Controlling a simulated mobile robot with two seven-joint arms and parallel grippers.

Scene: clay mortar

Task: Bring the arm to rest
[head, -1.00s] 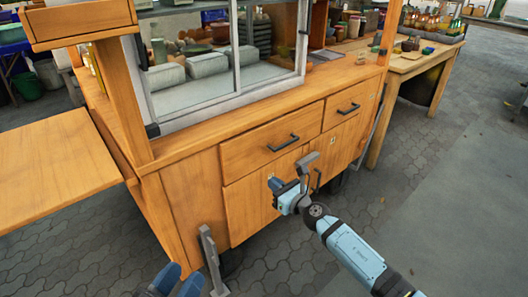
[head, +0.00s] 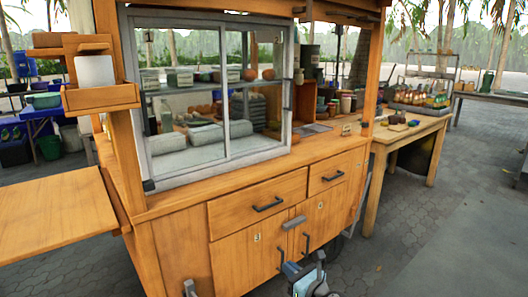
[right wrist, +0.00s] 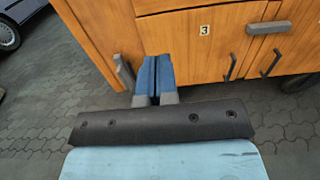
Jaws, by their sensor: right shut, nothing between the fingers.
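My right gripper (head: 291,271) shows at the bottom of the head view, in front of the wooden cart's lower doors (head: 240,258). In the right wrist view its two blue fingers (right wrist: 157,75) lie together, with nothing between them. They point toward the cart's lower front (right wrist: 200,58), and they look apart from it. The right forearm is mostly below the head picture's edge. My left gripper is not in view.
The cart has drawers with dark handles (head: 268,204) and a glass case (head: 205,90). A grey bar (right wrist: 124,74) stands at its lower corner in the right wrist view. A side shelf (head: 55,215) juts out left. Paving (head: 420,240) at right is clear.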

